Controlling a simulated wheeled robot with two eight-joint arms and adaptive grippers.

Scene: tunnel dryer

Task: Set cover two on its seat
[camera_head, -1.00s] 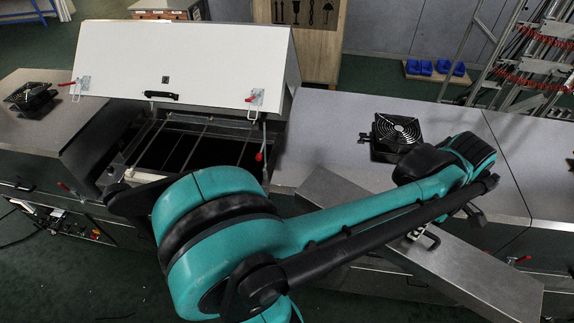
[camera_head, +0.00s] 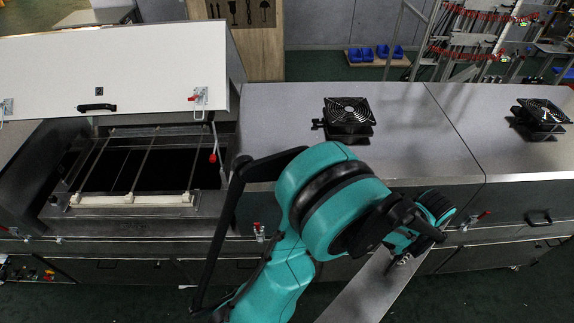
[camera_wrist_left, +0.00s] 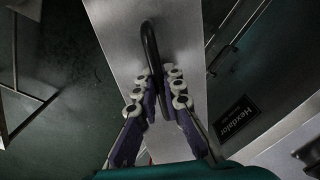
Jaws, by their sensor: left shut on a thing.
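A long grey metal cover (camera_head: 362,292) hangs at the lower middle of the head view, in front of the dryer's front side. I take it for cover two, though no label shows on it. My left gripper (camera_head: 402,256) is shut on the cover's black bar handle. In the left wrist view, the gripper's fingers (camera_wrist_left: 158,92) close from both sides around the lower end of the handle (camera_wrist_left: 151,50), with the cover's flat face (camera_wrist_left: 188,28) behind. My left arm hides part of the cover and the dryer front. I cannot tell which place is its seat. My right gripper is out of view.
A white hood (camera_head: 130,72) stands open at left above a dark opening with rods and a pale front bar (camera_head: 135,200). Two black fans (camera_head: 348,118) (camera_head: 543,113) stand on the grey top (camera_head: 425,130). Red-tipped clamps (camera_head: 475,220) line the dryer. The top between the fans is clear.

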